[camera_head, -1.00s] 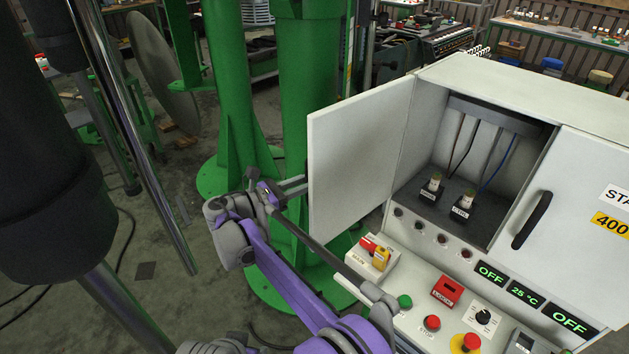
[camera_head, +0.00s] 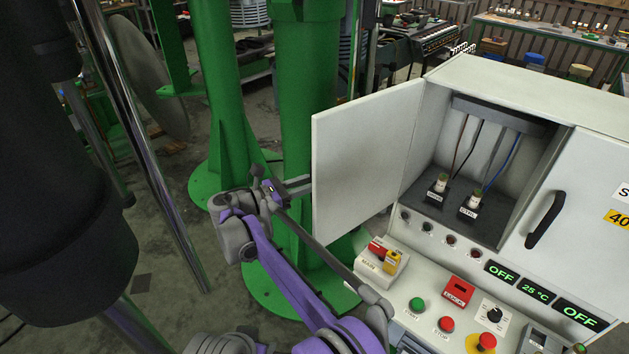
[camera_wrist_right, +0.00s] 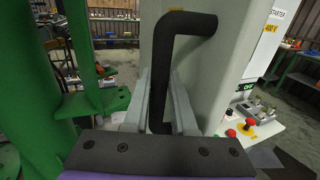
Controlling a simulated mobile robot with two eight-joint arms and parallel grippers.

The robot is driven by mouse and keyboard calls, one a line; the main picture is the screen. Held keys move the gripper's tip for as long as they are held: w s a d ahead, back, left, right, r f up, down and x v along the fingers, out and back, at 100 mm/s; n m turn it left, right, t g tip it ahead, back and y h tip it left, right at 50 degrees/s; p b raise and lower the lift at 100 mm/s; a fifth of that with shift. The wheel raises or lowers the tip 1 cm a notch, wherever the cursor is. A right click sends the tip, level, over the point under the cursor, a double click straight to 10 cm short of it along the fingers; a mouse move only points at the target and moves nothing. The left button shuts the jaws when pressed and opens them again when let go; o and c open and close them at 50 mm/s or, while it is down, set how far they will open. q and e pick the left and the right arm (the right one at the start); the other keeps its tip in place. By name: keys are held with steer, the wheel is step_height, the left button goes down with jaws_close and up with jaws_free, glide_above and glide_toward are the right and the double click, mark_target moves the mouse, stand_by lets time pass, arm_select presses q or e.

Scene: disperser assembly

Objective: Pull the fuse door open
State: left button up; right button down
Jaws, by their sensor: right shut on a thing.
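The fuse door (camera_head: 362,160) is a pale panel standing wide open on the left side of the cabinet's fuse compartment. Its handle faces away from the head camera and is hidden there. In the right wrist view the black bent handle (camera_wrist_right: 160,80) stands on the pale door face (camera_wrist_right: 225,70). My right gripper (camera_head: 298,185) is at the outer side of the door, near its free edge. In the wrist view its two grey fingers (camera_wrist_right: 160,92) are shut around the handle's upright part. My left gripper is not in view.
The open compartment shows two fuses, labelled MAIN (camera_head: 440,190) and CTRL (camera_head: 471,205), with wires above. A second door with a black handle (camera_head: 545,219) is closed at right. A green column (camera_head: 305,80) stands close behind my right gripper.

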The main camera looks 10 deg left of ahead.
steer(key=c, duration=1)
jaws_free()
